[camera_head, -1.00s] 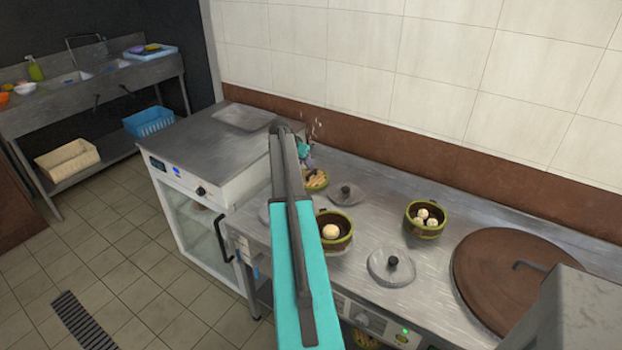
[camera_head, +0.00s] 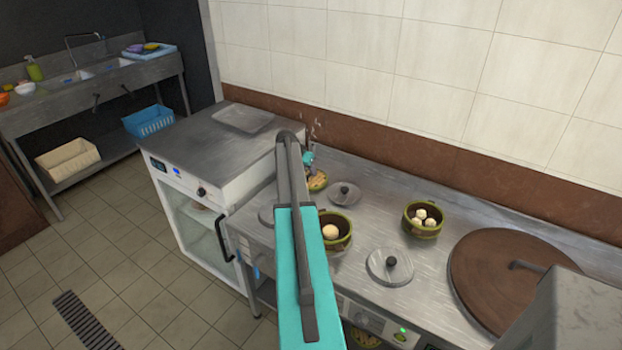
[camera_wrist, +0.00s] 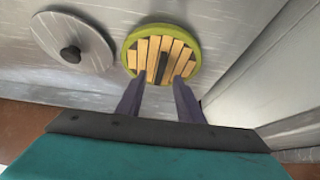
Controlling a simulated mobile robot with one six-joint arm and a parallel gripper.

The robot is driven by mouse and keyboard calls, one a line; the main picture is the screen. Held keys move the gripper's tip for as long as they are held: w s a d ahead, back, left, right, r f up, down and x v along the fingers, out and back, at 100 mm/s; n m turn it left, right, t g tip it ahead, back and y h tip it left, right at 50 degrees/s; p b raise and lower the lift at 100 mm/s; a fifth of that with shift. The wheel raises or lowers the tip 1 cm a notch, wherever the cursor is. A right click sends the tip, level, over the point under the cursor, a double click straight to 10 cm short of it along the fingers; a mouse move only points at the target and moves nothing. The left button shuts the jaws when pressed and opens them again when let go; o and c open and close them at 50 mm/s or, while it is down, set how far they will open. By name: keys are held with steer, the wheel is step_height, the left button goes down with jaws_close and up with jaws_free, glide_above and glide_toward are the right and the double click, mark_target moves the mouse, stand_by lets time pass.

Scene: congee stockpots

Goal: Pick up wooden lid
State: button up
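A small round wooden lid (camera_head: 318,182) with pale slats, a green rim and a dark bar handle lies on the steel counter, partly hidden by my arm in the head view. In the wrist view this lid (camera_wrist: 153,45) is just beyond my fingertips. My gripper (camera_wrist: 159,80) is open, its two dark fingers apart and either side of the line of the handle (camera_wrist: 162,67). Nothing is held between them. I cannot tell how far the tips are above the lid. In the head view my gripper (camera_head: 309,158) is small and above the lid's far side.
Grey lids with dark knobs (camera_head: 345,194) (camera_head: 390,267) lie nearby; one also shows in the wrist view (camera_wrist: 73,42). Green-rimmed steamers with buns (camera_head: 335,243) (camera_head: 424,230) stand on the counter. A large brown round cover (camera_head: 490,270) is at right. A steel-topped cabinet (camera_head: 190,140) stands left.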

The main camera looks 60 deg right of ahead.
mark_target(311, 177)
steer(key=shift+p+x, duration=0.4)
steer(key=shift+x, duration=1.1)
jaws_close()
